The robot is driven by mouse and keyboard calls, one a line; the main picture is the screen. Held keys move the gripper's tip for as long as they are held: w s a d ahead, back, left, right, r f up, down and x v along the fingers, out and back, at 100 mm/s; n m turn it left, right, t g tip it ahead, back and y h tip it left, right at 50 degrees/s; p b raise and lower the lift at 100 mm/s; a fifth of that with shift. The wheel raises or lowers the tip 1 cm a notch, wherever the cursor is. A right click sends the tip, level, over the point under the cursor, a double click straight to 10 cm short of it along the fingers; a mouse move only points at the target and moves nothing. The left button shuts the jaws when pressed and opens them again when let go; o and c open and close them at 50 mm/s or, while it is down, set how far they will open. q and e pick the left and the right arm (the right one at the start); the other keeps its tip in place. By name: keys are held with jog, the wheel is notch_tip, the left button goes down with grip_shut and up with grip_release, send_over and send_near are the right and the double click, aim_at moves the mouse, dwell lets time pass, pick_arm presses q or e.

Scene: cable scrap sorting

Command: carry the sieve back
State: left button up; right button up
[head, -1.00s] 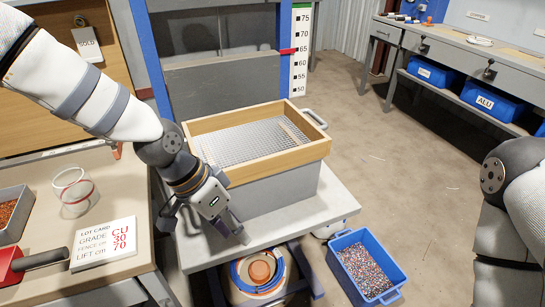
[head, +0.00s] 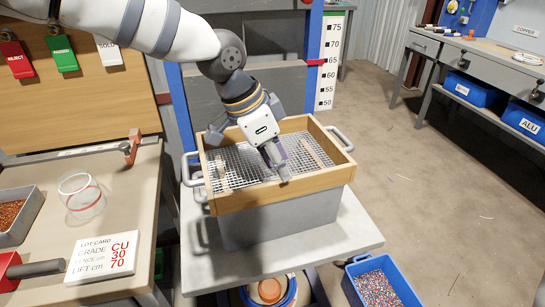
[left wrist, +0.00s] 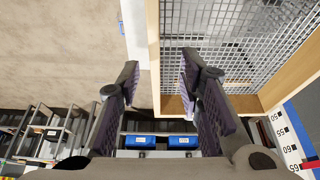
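The sieve (head: 285,194) has a wooden frame, a wire mesh floor and a metal handle at each side, the left one (head: 192,170) and the right one (head: 341,138). It sits on a grey tub (head: 290,218). My left gripper (head: 246,148) is open and empty over the sieve's mesh in the head view; I cannot tell whether it touches. In the left wrist view the open fingers of this gripper (left wrist: 159,78) show with a wooden side of the sieve (left wrist: 153,45) between their tips in the picture. My right gripper is not in view.
The tub stands on a pale table (head: 345,230). A blue bin of granules (head: 375,285) stands at lower right. On the left bench are a clear ringed cup (head: 82,197), a lot card (head: 103,257) and a scale post (head: 330,62) stands behind the sieve. Open floor lies right.

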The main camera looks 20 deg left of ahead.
aim_at(288, 182)
pick_arm(q)
jog(key=x, duration=0.6)
jog(key=shift+s+d, duration=0.15)
jog(key=shift+s, duration=0.15)
jog(key=shift+r, duration=0.1)
grip_shut()
jog(key=shift+r, duration=0.1)
